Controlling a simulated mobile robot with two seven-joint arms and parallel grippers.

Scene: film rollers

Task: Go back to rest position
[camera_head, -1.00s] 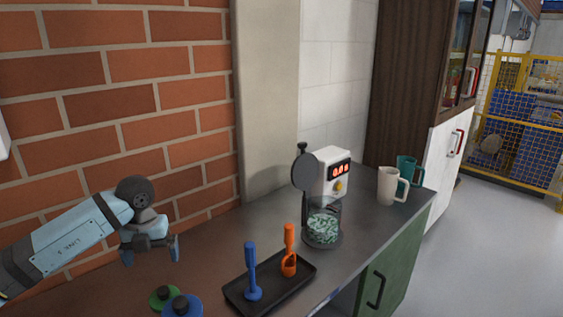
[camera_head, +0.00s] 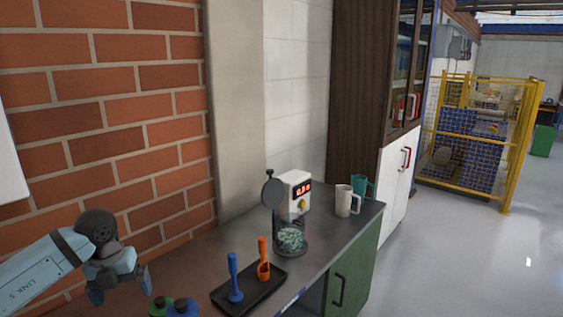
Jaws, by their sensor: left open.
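My left gripper (camera_head: 120,287) is at the lower left of the head view, in front of the brick wall and over the left end of the counter. It is open, with nothing between its two fingers. My left arm reaches in from the left edge. My right gripper is not in view. Right of the gripper, a black tray (camera_head: 272,288) on the counter holds a blue tool (camera_head: 234,280) and an orange scoop (camera_head: 263,262), both standing upright.
Open floor (camera_head: 450,260) is at right.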

